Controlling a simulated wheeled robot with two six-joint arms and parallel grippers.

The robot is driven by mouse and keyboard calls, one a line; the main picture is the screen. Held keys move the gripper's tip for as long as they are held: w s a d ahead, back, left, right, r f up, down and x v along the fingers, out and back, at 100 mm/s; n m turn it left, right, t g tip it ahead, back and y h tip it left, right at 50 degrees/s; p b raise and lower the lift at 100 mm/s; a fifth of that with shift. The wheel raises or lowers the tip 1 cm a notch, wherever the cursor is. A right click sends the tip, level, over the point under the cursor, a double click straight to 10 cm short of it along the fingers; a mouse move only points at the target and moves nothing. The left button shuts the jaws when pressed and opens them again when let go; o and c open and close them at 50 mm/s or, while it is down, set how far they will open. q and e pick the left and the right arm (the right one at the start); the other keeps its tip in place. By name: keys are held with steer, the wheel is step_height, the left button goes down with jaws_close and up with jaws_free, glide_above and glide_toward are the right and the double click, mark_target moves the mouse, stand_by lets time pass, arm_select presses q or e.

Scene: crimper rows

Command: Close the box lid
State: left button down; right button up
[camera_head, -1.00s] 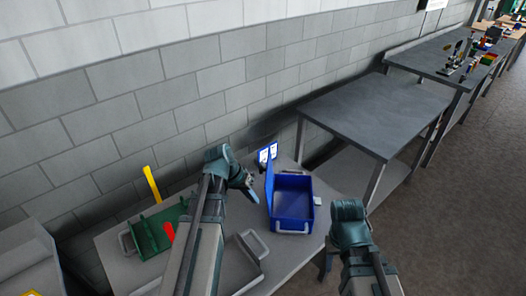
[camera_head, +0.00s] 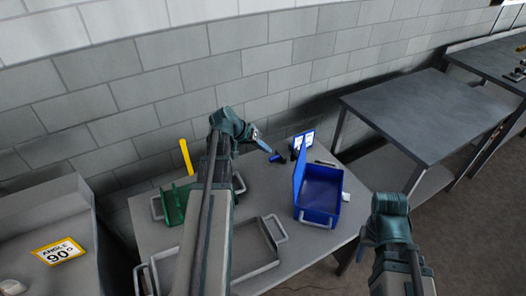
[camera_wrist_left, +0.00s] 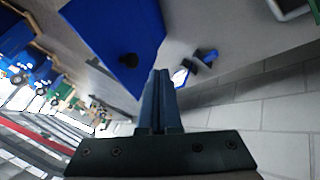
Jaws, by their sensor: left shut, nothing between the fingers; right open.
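The blue box (camera_head: 322,192) stands on the grey bench with its front handle facing me. Its blue lid (camera_head: 299,172) is open and stands nearly upright along the box's left side. In the left wrist view the lid (camera_wrist_left: 118,38) is a large blue panel with a black knob. My left gripper (camera_head: 266,148) is shut and empty, left of the lid and apart from it in the head view. Its closed fingers (camera_wrist_left: 160,85) show below the lid panel in the wrist view. My right gripper (camera_head: 366,243) is open, right of and in front of the box; its fingers are partly hidden.
A small blue-and-black object (camera_head: 277,157) lies near the left fingertips. White cards (camera_head: 303,142) stand behind the lid. A brick wall rises behind the bench.

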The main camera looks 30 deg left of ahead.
arm_select(q)
steer(key=w+d+f+b, duration=0.3)
steer(key=w+d+f, duration=0.1)
steer(key=d, duration=0.1)
steer(key=shift+d, duration=0.4)
arm_select(e)
steer(key=shift+f, duration=2)
